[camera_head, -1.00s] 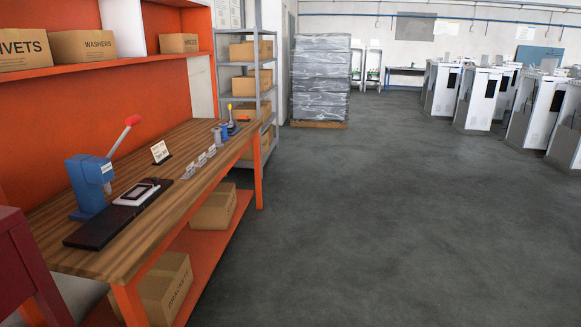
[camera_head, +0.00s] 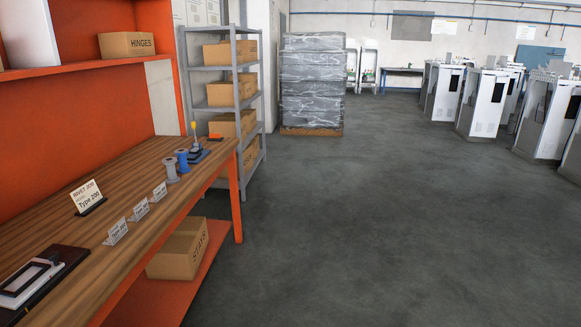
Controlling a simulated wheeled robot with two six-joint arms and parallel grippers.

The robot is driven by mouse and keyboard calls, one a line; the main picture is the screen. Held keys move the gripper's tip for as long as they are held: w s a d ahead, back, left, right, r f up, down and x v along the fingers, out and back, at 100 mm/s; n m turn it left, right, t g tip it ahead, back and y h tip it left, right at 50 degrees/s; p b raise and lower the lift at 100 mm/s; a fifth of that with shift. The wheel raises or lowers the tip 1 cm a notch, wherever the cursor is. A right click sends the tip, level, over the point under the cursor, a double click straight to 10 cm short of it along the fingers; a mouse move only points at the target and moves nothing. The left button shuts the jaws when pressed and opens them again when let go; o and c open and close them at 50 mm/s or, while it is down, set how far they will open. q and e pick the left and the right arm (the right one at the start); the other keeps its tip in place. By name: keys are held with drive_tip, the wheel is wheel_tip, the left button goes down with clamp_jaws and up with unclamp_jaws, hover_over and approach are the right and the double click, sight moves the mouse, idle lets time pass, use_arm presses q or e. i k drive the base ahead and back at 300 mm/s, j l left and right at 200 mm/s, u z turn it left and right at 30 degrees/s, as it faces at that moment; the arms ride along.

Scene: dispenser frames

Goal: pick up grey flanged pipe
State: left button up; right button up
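A grey spool-shaped piece with flanged ends (camera_head: 171,171), which looks like the grey flanged pipe, stands upright on the wooden workbench (camera_head: 150,165) toward its far end. A similar blue flanged piece (camera_head: 182,161) stands just behind it to the right. Neither of my grippers is in view.
Small label cards (camera_head: 141,209) and a "Type 200" sign (camera_head: 88,197) stand on the bench. A dark fixture (camera_head: 55,272) lies at its near end. A grey shelf (camera_head: 236,95) stands behind.

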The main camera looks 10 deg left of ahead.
sight(172, 179)
drive_tip(key=i, duration=1.65)
drive_tip(key=i+u, duration=0.4)
drive_tip(key=i+l+u, duration=0.25)
drive_tip(key=i+u, duration=0.15)
drive_tip(key=i, duration=0.2)
drive_tip(key=i+l+u, duration=0.4)
drive_tip(key=i+j, duration=0.05)
drive_tip(key=i, duration=0.05)
